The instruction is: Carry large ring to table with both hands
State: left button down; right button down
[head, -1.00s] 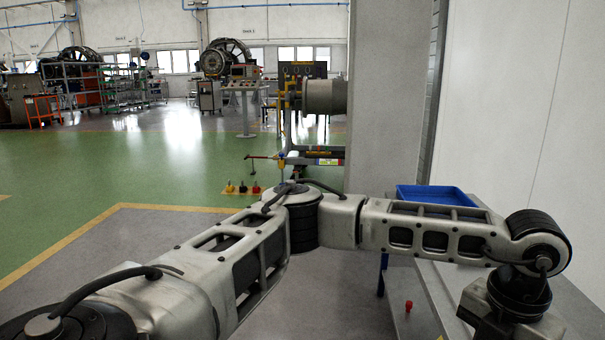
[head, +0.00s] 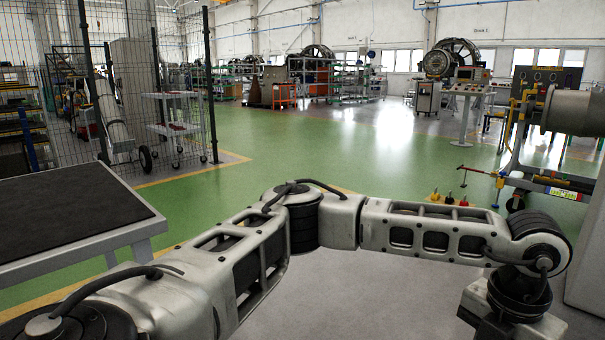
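A table (head: 75,215) with a dark top and a pale metal frame stands at the left edge, partly cut off by the picture. Its visible top is bare. My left arm comes in from the lower left, crosses the foreground and bends down at the lower right. Its gripper is below the picture. My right arm and gripper do not show. I see no large ring in or near my arm; whether one is held below the picture is hidden.
A wire mesh fence (head: 155,85) stands behind the table, with a wheeled cart (head: 172,125). Green floor (head: 300,150) lies open ahead. A yellow and grey stand (head: 520,150) is at the right, near small coloured items (head: 449,199) on the floor.

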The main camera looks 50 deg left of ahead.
aim_at(59, 195)
jog(key=u, duration=1.6)
jog(key=i, duration=4.45)
jog(key=u, duration=4.05)
